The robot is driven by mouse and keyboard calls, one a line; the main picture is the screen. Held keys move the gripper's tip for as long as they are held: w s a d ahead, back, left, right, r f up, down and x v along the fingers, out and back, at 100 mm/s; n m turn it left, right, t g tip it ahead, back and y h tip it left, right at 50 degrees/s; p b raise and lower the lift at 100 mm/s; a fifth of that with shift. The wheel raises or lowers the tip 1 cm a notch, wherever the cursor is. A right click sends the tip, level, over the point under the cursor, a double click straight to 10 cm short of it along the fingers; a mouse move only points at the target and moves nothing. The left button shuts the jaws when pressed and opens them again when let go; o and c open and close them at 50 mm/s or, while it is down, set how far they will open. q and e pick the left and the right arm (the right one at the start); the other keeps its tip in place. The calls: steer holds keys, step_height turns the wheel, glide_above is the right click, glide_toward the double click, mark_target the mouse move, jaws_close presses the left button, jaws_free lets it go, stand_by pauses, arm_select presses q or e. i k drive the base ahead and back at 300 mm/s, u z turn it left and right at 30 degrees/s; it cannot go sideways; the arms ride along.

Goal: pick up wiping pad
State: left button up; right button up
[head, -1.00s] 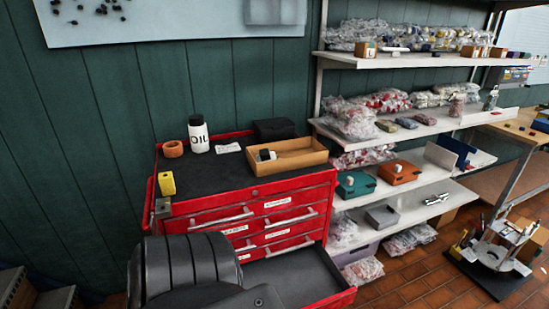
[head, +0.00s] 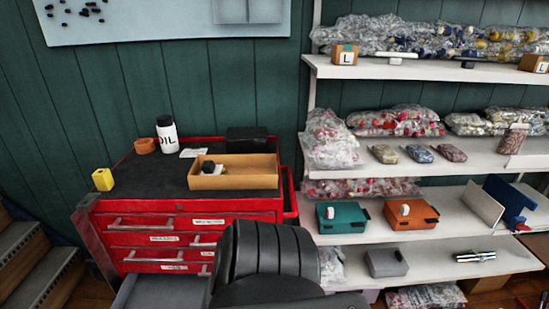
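No gripper of mine shows in the head view. I cannot tell for sure which thing is the wiping pad. A small flat whitish piece (head: 193,152) lies on the black top of the red tool cabinet (head: 240,206), just right of the white oil bottle (head: 167,136). An open cardboard tray (head: 262,170) on the same top holds a small black and light item (head: 210,167) at its left end. Three small flat-looking pieces, brownish (head: 384,154), bluish (head: 419,153) and reddish (head: 451,153), lie in a row on the middle shelf.
A yellow block (head: 103,180), an orange-brown ring-like piece (head: 145,146) and a black box (head: 248,140) also stand on the cabinet. A lower grey drawer (head: 160,291) is pulled out. White shelves (head: 345,68) at the right hold bagged parts, a teal case (head: 342,218) and an orange case (head: 411,215).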

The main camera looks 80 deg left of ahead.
mark_target(208, 167)
steer(key=i, duration=1.3)
steer(key=u, duration=3.5)
steer(key=i, duration=1)
steer(key=z, duration=0.05)
